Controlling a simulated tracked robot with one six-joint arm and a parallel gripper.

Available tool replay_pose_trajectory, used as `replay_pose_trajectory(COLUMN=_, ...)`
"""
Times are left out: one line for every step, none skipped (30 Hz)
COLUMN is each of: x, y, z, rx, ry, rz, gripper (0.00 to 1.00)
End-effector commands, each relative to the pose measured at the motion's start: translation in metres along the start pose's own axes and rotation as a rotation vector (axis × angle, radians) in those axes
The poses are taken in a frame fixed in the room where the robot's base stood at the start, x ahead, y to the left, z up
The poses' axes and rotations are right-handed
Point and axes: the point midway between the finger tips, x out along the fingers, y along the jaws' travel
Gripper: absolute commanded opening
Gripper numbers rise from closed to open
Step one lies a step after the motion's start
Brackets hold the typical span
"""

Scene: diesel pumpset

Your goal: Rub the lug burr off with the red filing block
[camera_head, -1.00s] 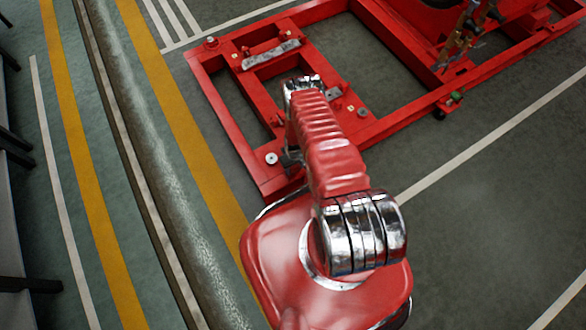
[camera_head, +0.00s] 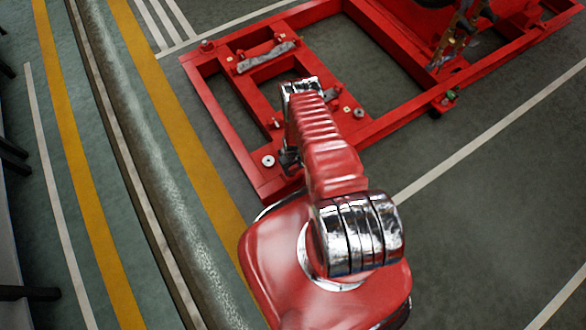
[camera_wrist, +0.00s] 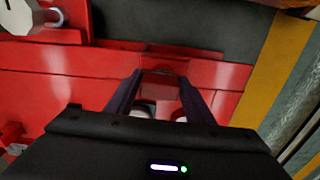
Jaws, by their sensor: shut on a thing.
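In the wrist view, the dark fingers of my gripper (camera_wrist: 161,77) are closed on a red filing block (camera_wrist: 162,88), whose dull red face shows between the fingertips. The block is in front of a red frame (camera_wrist: 60,85); I cannot tell whether it touches it. In the head view the red frame (camera_head: 225,125) lies on the floor beyond my arm, which hides the block and most of my gripper. I cannot make out the lug or its burr in either view.
Round washers (camera_head: 268,161) and a grey bar (camera_head: 267,57) sit on the frame. A large grey pipe (camera_head: 150,180) runs along the left, beside yellow floor lines. A grey hexagonal part (camera_wrist: 22,15) shows at the wrist view's upper left. Floor right of my arm is clear.

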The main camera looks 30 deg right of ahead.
Motion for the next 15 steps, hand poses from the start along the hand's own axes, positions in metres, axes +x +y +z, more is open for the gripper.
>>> replay_pose_trajectory(x=0.0026, y=0.0013, z=0.0038, rx=0.003, ry=-0.002, rz=0.000, gripper=0.20)
replay_pose_trajectory(x=0.0026, y=0.0020, z=0.0039, rx=0.003, ry=-0.002, rz=0.000, gripper=0.20)
replay_pose_trajectory(x=0.0025, y=0.0031, z=0.0041, rx=0.003, ry=-0.002, rz=-0.001, gripper=0.20)
replay_pose_trajectory(x=0.0024, y=0.0042, z=0.0043, rx=0.003, ry=-0.002, rz=-0.001, gripper=0.20)
replay_pose_trajectory(x=0.0022, y=0.0052, z=0.0044, rx=0.003, ry=-0.003, rz=-0.001, gripper=0.20)
replay_pose_trajectory(x=0.0020, y=0.0067, z=0.0045, rx=0.003, ry=-0.003, rz=-0.001, gripper=0.20)
replay_pose_trajectory(x=0.0018, y=0.0077, z=0.0045, rx=0.003, ry=-0.003, rz=-0.001, gripper=0.20)
replay_pose_trajectory(x=0.0016, y=0.0085, z=0.0046, rx=0.003, ry=-0.004, rz=-0.001, gripper=0.20)
replay_pose_trajectory(x=0.0014, y=0.0095, z=0.0046, rx=0.003, ry=-0.004, rz=-0.001, gripper=0.20)
replay_pose_trajectory(x=0.0013, y=0.0100, z=0.0047, rx=0.002, ry=-0.004, rz=-0.001, gripper=0.20)
replay_pose_trajectory(x=0.0011, y=0.0103, z=0.0046, rx=0.002, ry=-0.004, rz=-0.001, gripper=0.20)
replay_pose_trajectory(x=0.0011, y=0.0105, z=0.0046, rx=0.002, ry=-0.005, rz=-0.001, gripper=0.20)
replay_pose_trajectory(x=0.0010, y=0.0105, z=0.0046, rx=0.002, ry=-0.005, rz=-0.001, gripper=0.20)
replay_pose_trajectory(x=0.0009, y=0.0104, z=0.0046, rx=0.002, ry=-0.005, rz=-0.001, gripper=0.20)
replay_pose_trajectory(x=0.0009, y=0.0104, z=0.0045, rx=0.002, ry=-0.005, rz=-0.001, gripper=0.20)
